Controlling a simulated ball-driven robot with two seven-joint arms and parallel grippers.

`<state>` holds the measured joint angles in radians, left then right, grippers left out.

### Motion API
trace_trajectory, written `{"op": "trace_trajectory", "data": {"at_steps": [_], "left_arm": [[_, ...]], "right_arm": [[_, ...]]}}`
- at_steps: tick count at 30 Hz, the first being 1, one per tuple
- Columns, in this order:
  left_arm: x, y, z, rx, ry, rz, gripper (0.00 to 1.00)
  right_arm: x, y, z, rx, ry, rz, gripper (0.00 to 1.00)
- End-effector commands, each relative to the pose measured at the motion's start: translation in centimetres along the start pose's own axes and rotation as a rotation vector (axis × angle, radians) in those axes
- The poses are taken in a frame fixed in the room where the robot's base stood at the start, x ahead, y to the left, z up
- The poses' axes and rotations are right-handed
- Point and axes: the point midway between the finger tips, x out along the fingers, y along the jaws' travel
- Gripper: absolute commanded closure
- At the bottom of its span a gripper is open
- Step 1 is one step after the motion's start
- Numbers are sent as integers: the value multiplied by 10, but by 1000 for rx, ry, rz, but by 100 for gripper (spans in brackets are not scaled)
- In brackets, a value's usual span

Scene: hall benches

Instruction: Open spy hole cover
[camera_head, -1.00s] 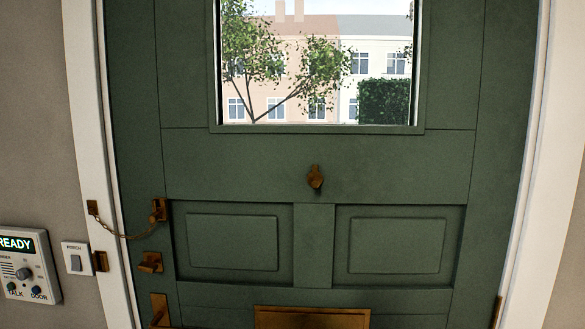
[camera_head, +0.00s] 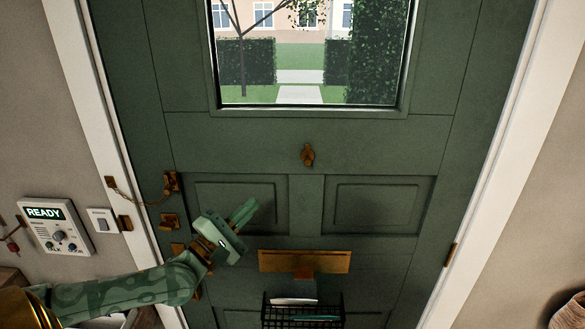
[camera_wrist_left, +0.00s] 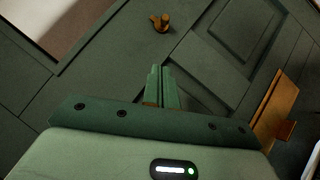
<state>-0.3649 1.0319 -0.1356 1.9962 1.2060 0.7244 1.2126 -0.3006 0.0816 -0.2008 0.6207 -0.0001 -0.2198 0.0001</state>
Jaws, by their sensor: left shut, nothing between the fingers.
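The spy hole cover is a small brass fitting (camera_head: 307,154) in the middle of the green door (camera_head: 240,137), below the window. I cannot tell whether it lies over the hole. It also shows near the top of the left wrist view (camera_wrist_left: 161,23). My left gripper (camera_head: 248,207) is in front of the door, below and left of the cover, apart from it. Its green fingers (camera_wrist_left: 160,85) are shut together with nothing between them. My right gripper is in neither view.
A brass letter plate (camera_head: 304,261) is right of my left gripper, with a dark wire basket (camera_head: 303,312) below. A chain fitting (camera_head: 171,182) and latch (camera_head: 169,221) sit on the door's left side. A READY intercom (camera_head: 56,226) and switch (camera_head: 102,220) are on the left wall.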

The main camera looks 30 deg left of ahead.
Motion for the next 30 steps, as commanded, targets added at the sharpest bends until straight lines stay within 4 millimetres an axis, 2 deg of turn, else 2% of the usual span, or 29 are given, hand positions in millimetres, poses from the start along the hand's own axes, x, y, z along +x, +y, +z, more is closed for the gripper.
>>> {"op": "trace_trajectory", "data": {"at_steps": [8, 11, 22, 25, 30], "left_arm": [[8, 0, -1, 3, 1, 3, 100], [22, 2, 0, 5, 0, 5, 100], [100, 2, 0, 5, 0, 5, 100], [113, 3, 12, 0, 0, 1, 100], [125, 2, 25, 4, 0, -1, 100]], "right_arm": [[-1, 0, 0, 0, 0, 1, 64], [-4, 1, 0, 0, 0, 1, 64], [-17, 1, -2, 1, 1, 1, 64], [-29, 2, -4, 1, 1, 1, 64], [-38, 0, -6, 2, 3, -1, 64]]}}
